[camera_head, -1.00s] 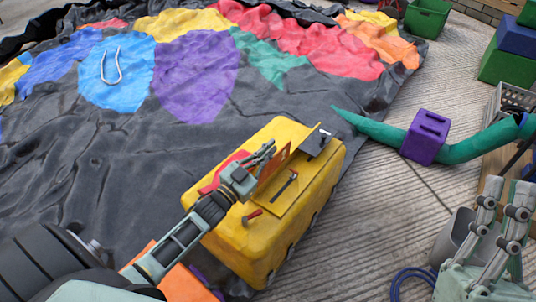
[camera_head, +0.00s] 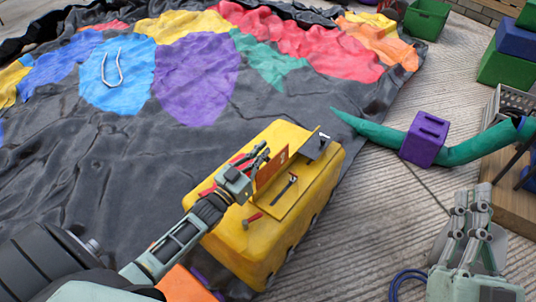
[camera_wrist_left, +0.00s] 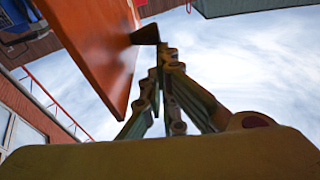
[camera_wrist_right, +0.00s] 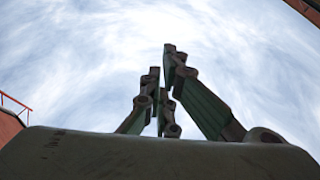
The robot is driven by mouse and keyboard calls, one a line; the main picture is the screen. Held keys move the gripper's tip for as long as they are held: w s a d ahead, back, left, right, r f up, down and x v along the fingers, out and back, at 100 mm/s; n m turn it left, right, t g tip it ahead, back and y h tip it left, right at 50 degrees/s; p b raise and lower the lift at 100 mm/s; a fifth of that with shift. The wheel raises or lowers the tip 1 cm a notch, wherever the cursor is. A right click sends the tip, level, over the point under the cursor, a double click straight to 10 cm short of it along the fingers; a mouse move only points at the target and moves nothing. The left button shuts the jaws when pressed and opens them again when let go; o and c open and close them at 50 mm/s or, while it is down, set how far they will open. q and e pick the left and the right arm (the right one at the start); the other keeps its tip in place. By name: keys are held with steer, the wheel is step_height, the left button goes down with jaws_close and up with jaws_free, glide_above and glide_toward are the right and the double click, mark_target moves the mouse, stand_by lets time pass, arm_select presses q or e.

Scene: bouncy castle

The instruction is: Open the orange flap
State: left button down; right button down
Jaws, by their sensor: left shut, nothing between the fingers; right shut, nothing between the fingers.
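The orange flap (camera_head: 271,171) is a thin panel standing upright on edge on top of the yellow box (camera_head: 230,238). My left gripper (camera_head: 261,152) is shut and empty on the left side of the flap, with its fingertips close to the flap's upper edge. In the left wrist view the flap (camera_wrist_left: 88,42) is beside the shut fingers (camera_wrist_left: 163,55); I cannot tell whether they touch. My right gripper (camera_head: 471,192) is shut and empty at the lower right, away from the box. The right wrist view shows its fingers (camera_wrist_right: 170,60) against sky.
A dark bracket (camera_head: 318,143) and a red-headed pin (camera_head: 252,220) are on the box. A purple block (camera_head: 424,139) sits around a green tube (camera_head: 368,127) to the right. Deflated castle fabric (camera_head: 90,165) spreads behind and left. Paved floor (camera_head: 370,225) is open to the right.

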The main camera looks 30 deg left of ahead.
steer(key=shift+w+f, duration=0.1)
steer(key=shift+f, duration=0.1)
stand_by(0.3)
